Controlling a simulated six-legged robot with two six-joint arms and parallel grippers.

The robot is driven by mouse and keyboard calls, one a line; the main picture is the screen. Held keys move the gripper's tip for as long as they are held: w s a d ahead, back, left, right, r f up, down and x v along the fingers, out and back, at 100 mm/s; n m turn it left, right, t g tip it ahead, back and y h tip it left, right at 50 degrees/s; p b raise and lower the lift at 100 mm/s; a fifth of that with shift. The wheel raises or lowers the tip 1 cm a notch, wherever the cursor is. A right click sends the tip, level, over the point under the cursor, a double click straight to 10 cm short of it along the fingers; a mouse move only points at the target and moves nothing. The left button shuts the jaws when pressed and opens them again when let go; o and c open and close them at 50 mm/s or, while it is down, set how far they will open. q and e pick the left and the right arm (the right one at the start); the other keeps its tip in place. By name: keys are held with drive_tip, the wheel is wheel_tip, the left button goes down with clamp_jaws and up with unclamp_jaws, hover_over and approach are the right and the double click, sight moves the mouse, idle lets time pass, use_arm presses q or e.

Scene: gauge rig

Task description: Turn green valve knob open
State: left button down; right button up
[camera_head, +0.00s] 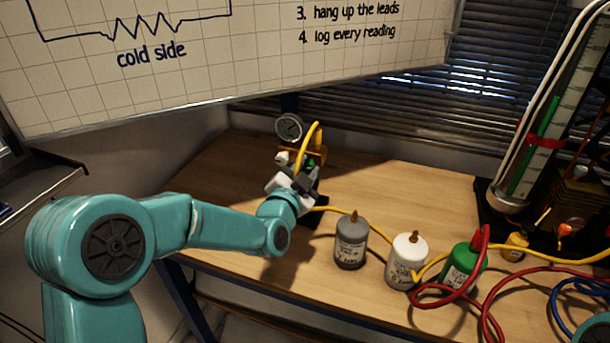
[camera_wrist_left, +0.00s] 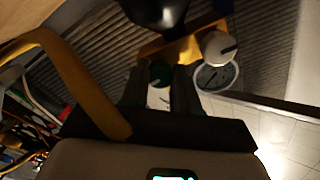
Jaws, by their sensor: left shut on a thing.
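The green valve knob (camera_head: 316,162) is on a small brass rig at the back of the wooden table, mostly hidden in the head view by my left gripper (camera_head: 305,176). The knob's exact angle cannot be told. My right gripper is out of view.
A yellow hose (camera_head: 309,140) arches over the rig. Grey (camera_head: 351,243), white (camera_head: 406,262) and green (camera_head: 464,268) bottles stand in front to the right. Red leads (camera_head: 490,310) lie near the right edge. The table's left part is clear.

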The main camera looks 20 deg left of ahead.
use_arm(q)
drive_tip(key=n+b, duration=0.6)
drive_tip(key=b, duration=0.1)
drive_tip(key=n+b, duration=0.2)
drive_tip(key=b, duration=0.1)
drive_tip(key=shift+f+n+b, duration=0.3)
drive_tip(key=shift+n+b, duration=0.05)
drive_tip(key=shift+n, duration=0.05)
drive_tip(key=n+b, duration=0.3)
drive_tip(key=n, duration=0.1)
drive_tip(key=shift+r, duration=0.1)
drive_tip(key=shift+r+n+b, duration=0.15)
drive_tip(key=shift+n+b, duration=1)
drive_tip(key=shift+n, duration=0.65)
drive_tip(key=c, duration=0.8)
unclamp_jaws()
drive_tip(key=shift+c, duration=0.2)
